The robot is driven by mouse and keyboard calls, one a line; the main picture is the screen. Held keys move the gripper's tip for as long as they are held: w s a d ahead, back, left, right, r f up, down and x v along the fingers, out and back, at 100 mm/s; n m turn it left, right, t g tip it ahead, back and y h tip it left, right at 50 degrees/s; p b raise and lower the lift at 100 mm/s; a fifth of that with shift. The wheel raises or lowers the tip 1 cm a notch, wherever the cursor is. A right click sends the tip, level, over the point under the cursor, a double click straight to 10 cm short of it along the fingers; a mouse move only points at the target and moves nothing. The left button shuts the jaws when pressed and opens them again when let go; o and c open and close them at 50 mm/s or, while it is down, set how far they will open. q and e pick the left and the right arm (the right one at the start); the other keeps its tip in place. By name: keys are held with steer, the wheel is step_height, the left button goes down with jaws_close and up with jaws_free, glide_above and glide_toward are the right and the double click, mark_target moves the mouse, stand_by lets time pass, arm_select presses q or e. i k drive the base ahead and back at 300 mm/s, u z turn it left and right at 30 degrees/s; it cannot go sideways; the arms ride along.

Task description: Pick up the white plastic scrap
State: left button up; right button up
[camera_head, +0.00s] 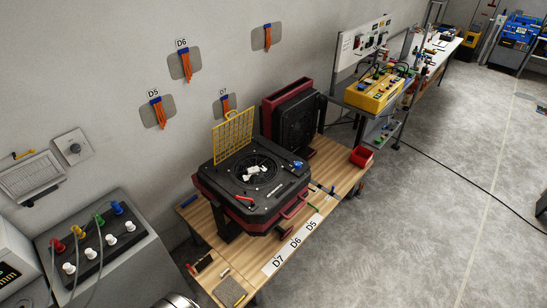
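A small white piece (254,171), which looks like the white plastic scrap, lies on the round fan grille on top of the black and red machine (222,176). Its exact shape is too small to make out. The machine sits on a wooden table (330,168), and a yellow grid guard (233,136) stands upright at its back edge. Neither of my grippers shows in this view.
A red-handled tool (244,197) and a blue item (298,164) lie on the machine's top near the scrap. A second black and red fan unit (295,120) stands behind. A red bin (361,157) sits at the table's right end. Open floor (420,240) lies right.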

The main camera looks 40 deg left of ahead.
mark_target(251, 171)
steer(key=i, duration=3.4)
steer(key=u, duration=3.75)
